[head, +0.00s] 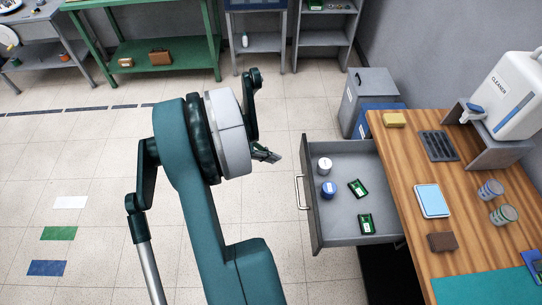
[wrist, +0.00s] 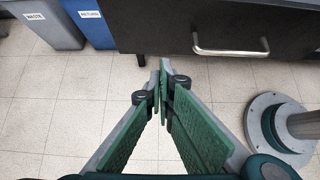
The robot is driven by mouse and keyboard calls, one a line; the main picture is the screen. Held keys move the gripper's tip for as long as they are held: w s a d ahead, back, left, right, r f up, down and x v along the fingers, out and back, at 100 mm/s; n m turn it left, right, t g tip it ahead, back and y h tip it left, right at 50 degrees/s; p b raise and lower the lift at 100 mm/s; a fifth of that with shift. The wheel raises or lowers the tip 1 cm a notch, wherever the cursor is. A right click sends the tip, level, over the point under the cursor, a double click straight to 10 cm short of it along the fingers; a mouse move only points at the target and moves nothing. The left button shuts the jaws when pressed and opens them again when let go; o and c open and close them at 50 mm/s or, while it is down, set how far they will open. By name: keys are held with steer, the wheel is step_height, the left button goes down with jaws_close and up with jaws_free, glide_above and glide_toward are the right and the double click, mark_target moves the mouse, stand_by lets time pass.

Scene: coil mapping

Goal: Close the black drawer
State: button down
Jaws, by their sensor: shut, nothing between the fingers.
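The black drawer (head: 309,222) is pulled out from the left side of the wooden bench in the head view. Its inside is grey and its silver handle (head: 299,192) is on the left-facing front. In the wrist view the dark drawer front (wrist: 165,30) fills the top, with the handle (wrist: 230,51) right of centre. My gripper (head: 268,154) is left of the drawer and apart from it in the head view. In the wrist view my gripper (wrist: 164,68) has its fingertips together and empty, below and left of the handle.
Inside the drawer are a white-topped jar (head: 324,166), a blue jar (head: 328,189) and two green boards (head: 357,188). Grey (wrist: 45,20) and blue (wrist: 92,22) bins stand beside the drawer.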

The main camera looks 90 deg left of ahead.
steer(key=w+f, duration=0.4)
steer(key=w, duration=0.5)
steer(key=shift+w+f, duration=0.15)
steer(key=shift+f, duration=0.25)
steer(key=shift+w, duration=0.15)
steer(key=b, duration=0.9)
glide_above(363, 165)
steer(key=s, duration=0.2)
steer(key=shift+w+d, duration=0.1)
steer(key=shift+w, duration=0.1)
steer(key=shift+w+r, duration=0.1)
steer(key=shift+w, duration=0.6)
